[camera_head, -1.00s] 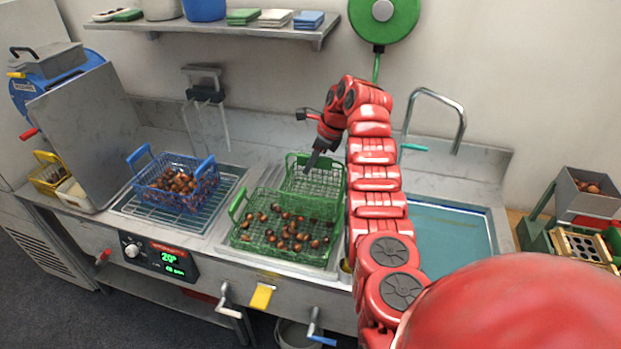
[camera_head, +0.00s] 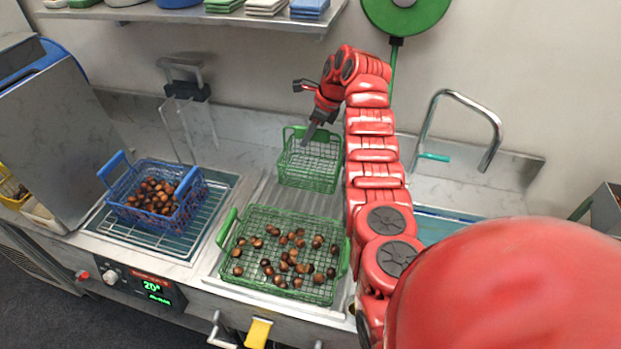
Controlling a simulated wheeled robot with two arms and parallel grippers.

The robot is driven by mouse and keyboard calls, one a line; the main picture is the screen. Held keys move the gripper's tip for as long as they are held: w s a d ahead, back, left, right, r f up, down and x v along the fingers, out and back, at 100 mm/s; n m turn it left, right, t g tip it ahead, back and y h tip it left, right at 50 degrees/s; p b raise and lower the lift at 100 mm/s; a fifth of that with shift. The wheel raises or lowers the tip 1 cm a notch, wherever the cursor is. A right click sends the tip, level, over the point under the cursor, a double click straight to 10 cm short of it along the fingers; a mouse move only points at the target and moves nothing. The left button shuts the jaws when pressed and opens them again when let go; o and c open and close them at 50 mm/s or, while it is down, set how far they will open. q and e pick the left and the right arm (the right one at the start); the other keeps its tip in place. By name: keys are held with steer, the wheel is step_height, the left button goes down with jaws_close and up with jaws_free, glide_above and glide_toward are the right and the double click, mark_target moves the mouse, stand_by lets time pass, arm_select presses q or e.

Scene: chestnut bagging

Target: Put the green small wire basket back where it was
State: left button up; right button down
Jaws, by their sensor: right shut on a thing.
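The green small wire basket (camera_head: 310,170) hangs or stands behind the larger green wire basket on the steel drainboard, roughly upright and apparently empty. I cannot tell whether its bottom touches the surface. My right gripper (camera_head: 306,140) reaches down at the basket's rear rim and is shut on the small basket; the fingertips are small and partly lost against the mesh. My left gripper is not in view.
The larger green basket (camera_head: 232,228) holds several chestnuts in front. A blue wire basket (camera_head: 125,182) with chestnuts stands on a rack at left. A tap (camera_head: 430,130) and sink are at right. A shelf (camera_head: 200,18) hangs above. Bare drainboard (camera_head: 265,192) lies left of the small basket.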

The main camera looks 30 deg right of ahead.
mark_target(309, 161)
steer(key=shift+w+d+f, duration=0.15)
steer(key=shift+f, duration=0.05)
steer(key=f+p, duration=0.1)
steer(key=s+f, duration=0.1)
steer(key=a+f+p, duration=0.1)
steer(key=shift+s+f+p, duration=0.15)
steer(key=shift+s+p, duration=0.05)
steer(key=shift+p, duration=0.1)
steer(key=f, duration=0.1)
steer(key=f+p, duration=0.1)
steer(key=f, duration=0.2)
steer(key=shift+w+d+f, duration=0.25)
steer(key=shift+w+f, duration=0.05)
steer(key=shift+w, duration=0.05)
steer(key=shift+s+f+p, duration=0.1)
steer(key=shift+f+p, duration=0.2)
steer(key=shift+f, duration=0.1)
steer(key=c, duration=0.8)
jaws_free()
steer(key=shift+r, duration=0.1)
